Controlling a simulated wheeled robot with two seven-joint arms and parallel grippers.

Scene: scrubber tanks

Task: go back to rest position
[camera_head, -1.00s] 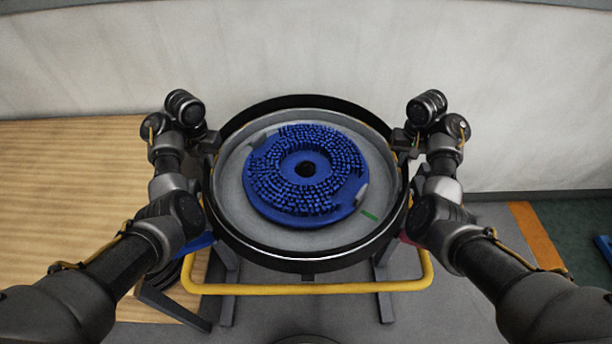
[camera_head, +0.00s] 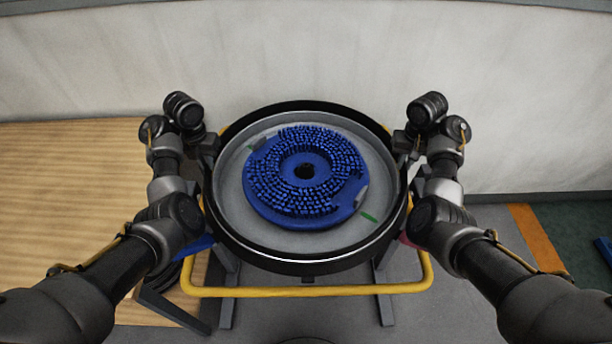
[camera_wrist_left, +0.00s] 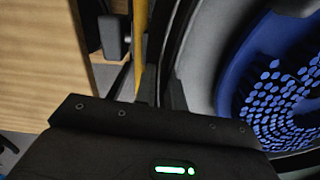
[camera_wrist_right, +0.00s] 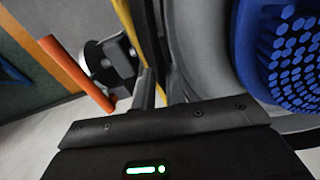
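My left gripper (camera_head: 208,146) is at the left side of the round tank's dark rim (camera_head: 306,267). My right gripper (camera_head: 402,143) is at the right side of the same rim. In the left wrist view, the left fingers (camera_wrist_left: 163,88) are beside the rim; in the right wrist view, the right fingers (camera_wrist_right: 162,85) are likewise close to it. I cannot tell whether either pair is clamped on the rim or just around it. A blue round brush (camera_head: 270,200) with a central hole lies bristles up inside the grey tank.
A yellow bar (camera_head: 305,290) runs across the front of the stand below the tank. A wooden surface (camera_head: 70,180) is at the left. The pale wall (camera_head: 300,50) rises close behind the tank. An orange floor strip (camera_head: 537,240) is at the right.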

